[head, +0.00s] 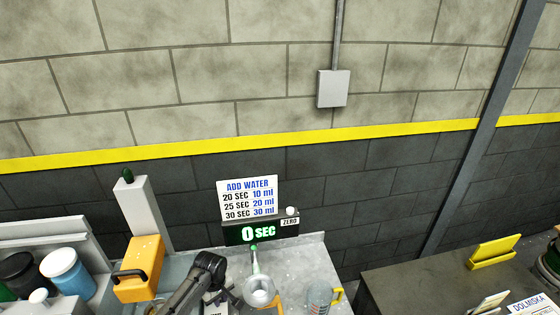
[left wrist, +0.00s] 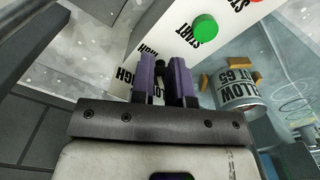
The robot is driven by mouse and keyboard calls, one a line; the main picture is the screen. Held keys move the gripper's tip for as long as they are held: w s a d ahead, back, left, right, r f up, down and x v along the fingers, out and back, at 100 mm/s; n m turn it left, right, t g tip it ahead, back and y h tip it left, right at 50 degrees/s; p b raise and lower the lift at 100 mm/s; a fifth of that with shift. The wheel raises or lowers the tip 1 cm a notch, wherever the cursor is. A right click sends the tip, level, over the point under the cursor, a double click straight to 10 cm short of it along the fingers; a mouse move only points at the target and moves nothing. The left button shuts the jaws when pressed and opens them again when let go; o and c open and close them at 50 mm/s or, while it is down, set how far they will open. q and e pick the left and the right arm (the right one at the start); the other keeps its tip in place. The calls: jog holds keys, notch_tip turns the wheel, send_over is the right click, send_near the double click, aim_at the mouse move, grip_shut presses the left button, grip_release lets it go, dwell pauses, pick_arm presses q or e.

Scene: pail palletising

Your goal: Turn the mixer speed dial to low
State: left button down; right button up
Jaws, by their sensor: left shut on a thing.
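In the left wrist view, the two purple fingers of my left gripper (left wrist: 166,82) are shut on the small black dial (left wrist: 160,72). The dial sits between the fingers and is mostly hidden by them, so its pointer setting cannot be read. It is on a tilted white panel (left wrist: 175,38) with "HIGH" printed beside the fingers. A green start button (left wrist: 205,27) is on the same panel. In the head view, my dark left arm reaches in at the bottom, near the orange mixer (head: 140,268), and the dial cannot be made out. My right gripper is not in view.
A grey labelled container (left wrist: 237,90) stands right of the panel, near orange blocks. In the head view, a timer (head: 258,232) reads 0 SEC below an add-water sign (head: 249,197). A funnel (head: 259,290) and a measuring jug (head: 319,298) stand close to my arm.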

pick_arm(q)
jog(key=shift+s+a+f, duration=0.2)
jog(key=shift+a+f, duration=0.1)
jog(key=shift+f, duration=0.3)
jog(key=shift+s+a+f, duration=0.2)
jog(key=shift+a+f, duration=0.1)
jog(key=shift+f, duration=0.25)
jog(key=shift+r+p, duration=0.1)
jog(key=shift+p, duration=0.2)
jog(key=shift+d+r+p, duration=0.2)
jog(key=shift+d+p, duration=0.05)
jog(key=shift+p, duration=0.25)
notch_tip(320, 180, up, 6)
jog(key=p, duration=0.6)
jog(key=shift+d+r, duration=0.25)
jog(key=shift+d, duration=0.2)
jog(key=shift+w, duration=0.1)
